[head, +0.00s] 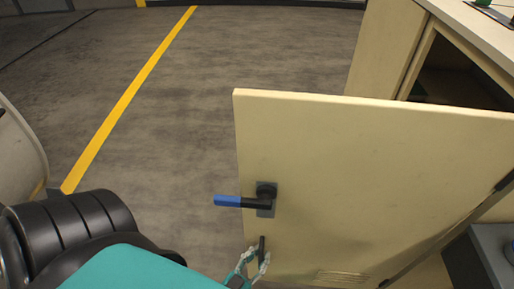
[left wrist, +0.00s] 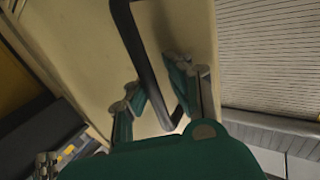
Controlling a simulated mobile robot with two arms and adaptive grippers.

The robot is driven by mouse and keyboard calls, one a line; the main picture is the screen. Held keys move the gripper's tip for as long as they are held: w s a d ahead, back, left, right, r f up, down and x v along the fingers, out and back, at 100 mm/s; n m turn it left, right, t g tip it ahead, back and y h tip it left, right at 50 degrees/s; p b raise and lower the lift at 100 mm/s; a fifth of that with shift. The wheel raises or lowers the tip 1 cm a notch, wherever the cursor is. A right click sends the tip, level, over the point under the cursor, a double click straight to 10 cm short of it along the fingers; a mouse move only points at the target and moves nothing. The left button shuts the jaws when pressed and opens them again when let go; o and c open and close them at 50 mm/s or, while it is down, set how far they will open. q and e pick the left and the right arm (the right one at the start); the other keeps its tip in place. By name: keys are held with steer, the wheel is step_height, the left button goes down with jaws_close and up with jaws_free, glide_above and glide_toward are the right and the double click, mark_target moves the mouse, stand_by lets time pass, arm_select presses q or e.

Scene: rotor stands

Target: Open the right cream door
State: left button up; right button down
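The cream door (head: 350,150) stands swung out from the cream cabinet (head: 385,45), with part of the dark interior showing above its top edge. A lever with a blue grip (head: 228,201) is on the door face, pointing left. Below it is a black bar handle (head: 262,246), which also shows in the left wrist view (left wrist: 147,70). My left gripper (head: 252,262) is at this bar. In the left wrist view its fingers (left wrist: 155,82) are apart, one on each side of the bar, with a gap towards the right finger. My right gripper is not in view.
The grey floor (head: 180,130) left of the door is clear, crossed by a yellow line (head: 125,100). A pale rounded object (head: 15,150) stands at the left edge. The cabinet's top (head: 480,30) carries small items at the upper right.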

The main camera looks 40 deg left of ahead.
arm_select(q)
steer(key=o, duration=0.3)
steer(key=shift+w+a+f, duration=0.1)
steer(key=shift+w+f, duration=0.05)
steer(key=shift+o, duration=0.2)
steer(key=s, duration=1.2)
steer(key=shift+d, duration=0.25)
steer(key=shift+s, duration=0.1)
